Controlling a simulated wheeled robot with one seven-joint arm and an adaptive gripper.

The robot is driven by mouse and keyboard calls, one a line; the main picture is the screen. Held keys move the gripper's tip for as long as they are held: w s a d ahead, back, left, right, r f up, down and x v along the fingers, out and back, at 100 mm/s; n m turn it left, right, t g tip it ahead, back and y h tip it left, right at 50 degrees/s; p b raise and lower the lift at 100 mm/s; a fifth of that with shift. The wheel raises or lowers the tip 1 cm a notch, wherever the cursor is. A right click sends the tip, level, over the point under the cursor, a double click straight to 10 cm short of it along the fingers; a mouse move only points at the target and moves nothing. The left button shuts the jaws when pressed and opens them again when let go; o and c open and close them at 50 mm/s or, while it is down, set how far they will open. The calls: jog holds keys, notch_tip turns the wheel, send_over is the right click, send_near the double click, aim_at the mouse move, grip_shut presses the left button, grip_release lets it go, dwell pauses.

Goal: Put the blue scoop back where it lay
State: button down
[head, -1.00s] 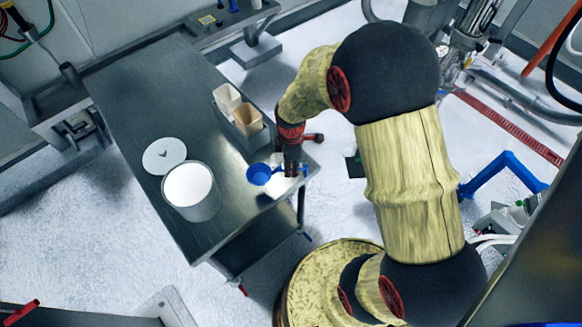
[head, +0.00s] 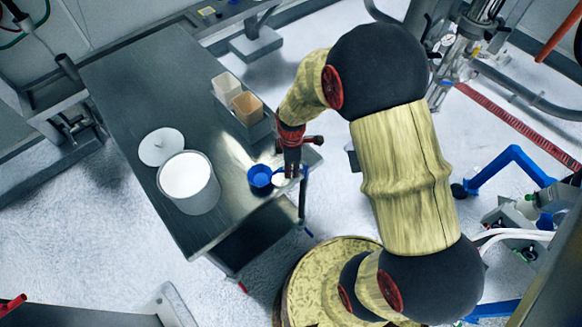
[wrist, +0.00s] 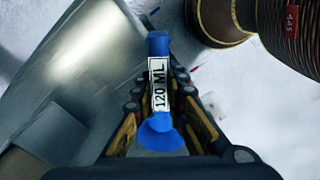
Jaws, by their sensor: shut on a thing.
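The blue scoop (head: 260,176) shows in the head view as a round cup at the near right part of the metal table, with its handle reaching right into my gripper (head: 291,173). In the wrist view the blue handle with a white "120 ML" label (wrist: 159,85) lies between the two fingers of my gripper (wrist: 160,105). My gripper is shut on the handle. Whether the cup touches the table top or hangs just above it cannot be told. The handle is mostly hidden in the head view.
The metal table (head: 135,90) carries a white-filled pot (head: 188,182) with a round white lid (head: 161,147) beside it, left of the scoop. A grey tray (head: 262,128) with two pale containers (head: 247,107) stands behind the scoop. The table's left and far parts are clear.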

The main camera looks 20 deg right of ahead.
jog(key=shift+f+b, duration=0.4)
jog(key=shift+f, duration=0.25)
dwell(0.4)
jog(key=c, duration=1.8)
grip_release()
jog(key=shift+o, duration=0.4)
jog(key=shift+r, duration=0.15)
notch_tip(320, 180, up, 12)
jog(key=shift+f, duration=0.15)
